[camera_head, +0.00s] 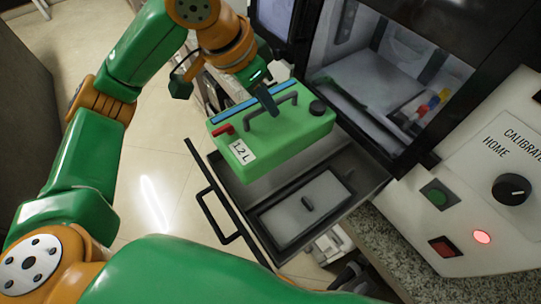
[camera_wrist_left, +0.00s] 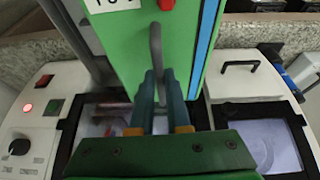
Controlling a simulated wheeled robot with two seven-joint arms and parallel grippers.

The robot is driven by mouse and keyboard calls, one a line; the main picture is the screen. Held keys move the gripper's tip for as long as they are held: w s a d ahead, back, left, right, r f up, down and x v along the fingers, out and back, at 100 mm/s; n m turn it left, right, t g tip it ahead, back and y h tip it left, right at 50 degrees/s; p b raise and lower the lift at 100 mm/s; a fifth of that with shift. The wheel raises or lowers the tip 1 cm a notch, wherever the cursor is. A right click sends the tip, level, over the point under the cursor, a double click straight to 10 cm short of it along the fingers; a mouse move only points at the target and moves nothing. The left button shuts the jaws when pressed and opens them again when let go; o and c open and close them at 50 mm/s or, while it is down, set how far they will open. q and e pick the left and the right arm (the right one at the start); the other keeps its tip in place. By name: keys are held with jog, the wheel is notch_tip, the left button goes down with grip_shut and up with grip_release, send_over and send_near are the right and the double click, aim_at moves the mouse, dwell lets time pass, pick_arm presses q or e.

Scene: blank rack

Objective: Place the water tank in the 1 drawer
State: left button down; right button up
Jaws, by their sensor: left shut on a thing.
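The water tank (camera_head: 270,140) is a green box with a grey handle, a black cap, a red part and a 1.2 L label. My left gripper (camera_head: 268,103) is shut on its handle from above. The left wrist view shows the fingers (camera_wrist_left: 161,92) around the handle of the tank (camera_wrist_left: 127,45). The tank appears to hang over the far part of the open drawer (camera_head: 243,193), apart from its floor. The drawer has a black front handle and a grey lidded compartment in its near part. The tank hides some of the drawer. My right gripper is not seen.
The dark machine cabinet (camera_head: 410,145) stands open above and behind the drawer. A white control box (camera_head: 480,190) with a knob, buttons and a red light is at the right, by a granite counter (camera_head: 375,245). Tiled floor lies open at the left.

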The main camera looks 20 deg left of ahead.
pick_arm(q)
notch_tip(320, 180, down, 10)
jog(key=shift+r+b, duration=0.1)
jog(key=shift+b, duration=0.3)
jog(key=c, duration=0.9)
grip_release()
jog(key=shift+s, duration=0.15)
jog(key=p+v, duration=0.1)
jog(key=v, duration=1.1)
jog(key=shift+s+r, duration=0.1)
